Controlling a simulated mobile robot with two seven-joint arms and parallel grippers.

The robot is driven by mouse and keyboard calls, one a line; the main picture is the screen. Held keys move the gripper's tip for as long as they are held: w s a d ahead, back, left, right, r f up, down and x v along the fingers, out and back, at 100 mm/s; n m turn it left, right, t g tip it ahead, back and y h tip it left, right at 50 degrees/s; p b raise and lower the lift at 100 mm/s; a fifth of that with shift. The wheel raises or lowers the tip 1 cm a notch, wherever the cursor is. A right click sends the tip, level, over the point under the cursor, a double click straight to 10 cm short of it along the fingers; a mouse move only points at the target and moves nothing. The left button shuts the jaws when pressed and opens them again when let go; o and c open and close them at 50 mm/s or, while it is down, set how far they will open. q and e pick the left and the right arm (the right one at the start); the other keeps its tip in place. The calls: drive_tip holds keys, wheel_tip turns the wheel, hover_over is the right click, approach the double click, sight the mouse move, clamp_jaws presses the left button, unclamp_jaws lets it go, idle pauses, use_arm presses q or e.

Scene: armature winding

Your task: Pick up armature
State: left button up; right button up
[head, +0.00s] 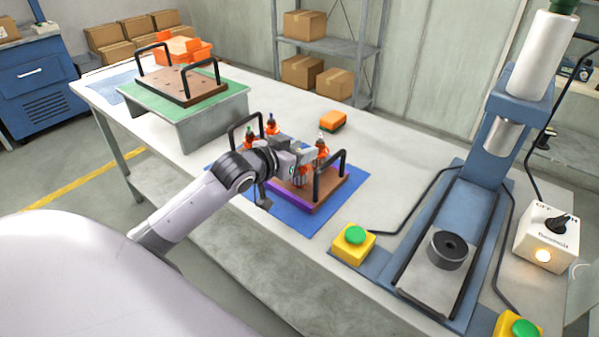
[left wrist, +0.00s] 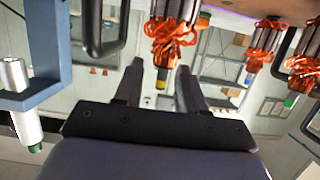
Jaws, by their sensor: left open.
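Several armatures with orange copper windings and dark shafts stand in a brown tray (head: 330,191) with black handles and a purple front edge; they include one at the back (head: 271,127), one at the left (head: 249,141) and one at the right (head: 321,149). My left gripper (head: 298,157) reaches over the tray and partly hides the windings below it. In the left wrist view its open fingers (left wrist: 161,82) stand either side of the yellow-tipped end of one armature (left wrist: 172,42). Contact cannot be told. Two more armatures (left wrist: 263,45) (left wrist: 304,72) hang at the right of that upside-down view. My right gripper is out of view.
The tray rests on a blue mat (head: 296,220). A green-topped stand (head: 225,104) with an empty-looking brown tray (head: 183,86) is at the back left. A blue press (head: 496,150), a yellow button box (head: 353,243) and an orange block (head: 333,121) stand on the right.

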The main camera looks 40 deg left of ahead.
use_arm(q)
drive_tip(key=shift+x, duration=0.8)
clamp_jaws()
drive_tip(key=shift+r, duration=0.1)
wheel_tip(320, 180, up, 20)
drive_tip(key=p, duration=0.1)
